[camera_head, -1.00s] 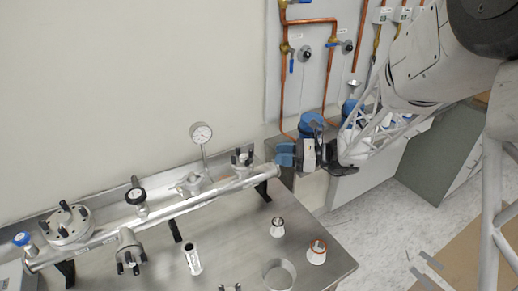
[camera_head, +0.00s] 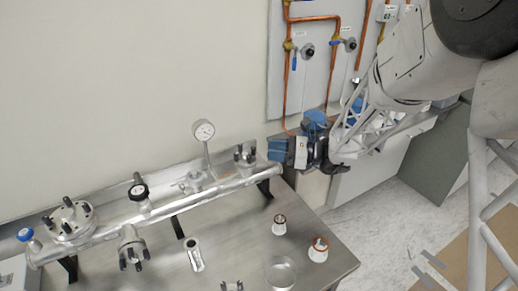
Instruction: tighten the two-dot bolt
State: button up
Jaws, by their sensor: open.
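A silver vacuum pipe (camera_head: 160,219) runs across the steel bench. Dark bolts stand on its round flange (camera_head: 71,222) at the left, its front flange (camera_head: 132,246) and its right flange (camera_head: 244,158). The dots are too small to read, so I cannot tell which is the two-dot bolt. My gripper (camera_head: 278,150), with blue fingers, is open beyond the pipe's right end. It points left, and I see nothing between its fingers. Its fingertips are to the right of the right flange and look apart from it.
A pressure gauge (camera_head: 204,131) and a black knob (camera_head: 139,192) stand up from the pipe. Small metal fittings (camera_head: 279,225) and an orange-ringed one (camera_head: 318,250) stand on the bench (camera_head: 235,229). Copper pipes (camera_head: 337,60) run down the wall panel behind my gripper.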

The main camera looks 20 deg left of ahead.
aim_at(253, 151)
jog(key=shift+s+a, duration=0.15)
jog(key=shift+a, duration=1.1)
jog(key=shift+s+a, duration=0.15)
jog(key=shift+a, duration=1.1)
grip_shut()
jog(key=shift+s+t, duration=0.1)
jog(key=shift+t, duration=0.2)
jog(key=shift+s+m+t, duration=0.15)
jog(key=shift+m+t, duration=1.35)
jog(key=shift+t, duration=0.5)
